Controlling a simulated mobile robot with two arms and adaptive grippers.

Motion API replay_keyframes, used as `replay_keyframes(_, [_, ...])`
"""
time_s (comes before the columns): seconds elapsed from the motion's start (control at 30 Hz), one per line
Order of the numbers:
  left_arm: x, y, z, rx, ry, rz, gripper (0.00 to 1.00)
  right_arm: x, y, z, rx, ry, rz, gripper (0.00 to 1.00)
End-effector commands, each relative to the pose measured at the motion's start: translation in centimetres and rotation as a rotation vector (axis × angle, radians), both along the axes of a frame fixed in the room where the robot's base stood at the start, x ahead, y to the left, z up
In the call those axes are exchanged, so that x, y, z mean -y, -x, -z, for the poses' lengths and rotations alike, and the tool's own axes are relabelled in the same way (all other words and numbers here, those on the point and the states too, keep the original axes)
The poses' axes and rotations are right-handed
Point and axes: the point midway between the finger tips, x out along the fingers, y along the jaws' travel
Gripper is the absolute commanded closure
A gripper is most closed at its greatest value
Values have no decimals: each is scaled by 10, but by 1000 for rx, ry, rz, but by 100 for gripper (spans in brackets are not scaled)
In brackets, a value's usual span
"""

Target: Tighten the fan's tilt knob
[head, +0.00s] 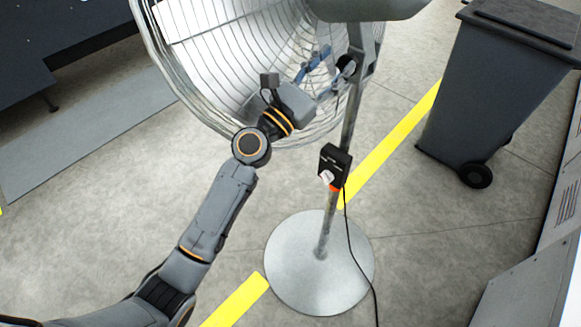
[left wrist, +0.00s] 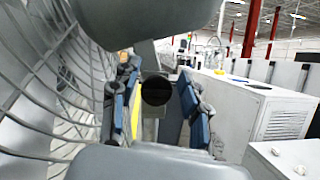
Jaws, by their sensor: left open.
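The fan's tilt knob (head: 346,66) is a dark round knob at the top of the stand pole, beside the wire cage. In the left wrist view the black knob (left wrist: 156,89) shows face-on between the blue finger pads. My left gripper (head: 328,74) is open, with one finger on each side of the knob in the wrist view. A gap shows between the knob and each finger; I cannot tell how deep the knob sits between them. The fan (head: 225,65) has a large wire cage and a grey motor housing (left wrist: 150,20) above the knob. My right gripper is not in view.
The fan pole (head: 335,205) carries a black switch box (head: 334,167) with a hanging cable and stands on a round base (head: 320,262). A dark wheeled bin (head: 490,85) stands at the right. White cabinets (left wrist: 262,112) line the right side.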

Motion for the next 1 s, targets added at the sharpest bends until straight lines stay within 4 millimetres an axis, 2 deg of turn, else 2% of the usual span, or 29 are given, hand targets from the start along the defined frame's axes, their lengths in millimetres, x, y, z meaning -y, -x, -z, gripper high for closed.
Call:
replay_keyframes(0.27, [-39,41,1,1,-7,-1,55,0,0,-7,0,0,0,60])
replay_keyframes(0.3, [-37,37,12,6,-43,-18,55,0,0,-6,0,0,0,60])
replay_keyframes(0.5, [-39,32,53,42,-207,-84,55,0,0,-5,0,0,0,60])
replay_keyframes(1.0, [-51,31,152,116,-603,-178,55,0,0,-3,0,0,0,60])
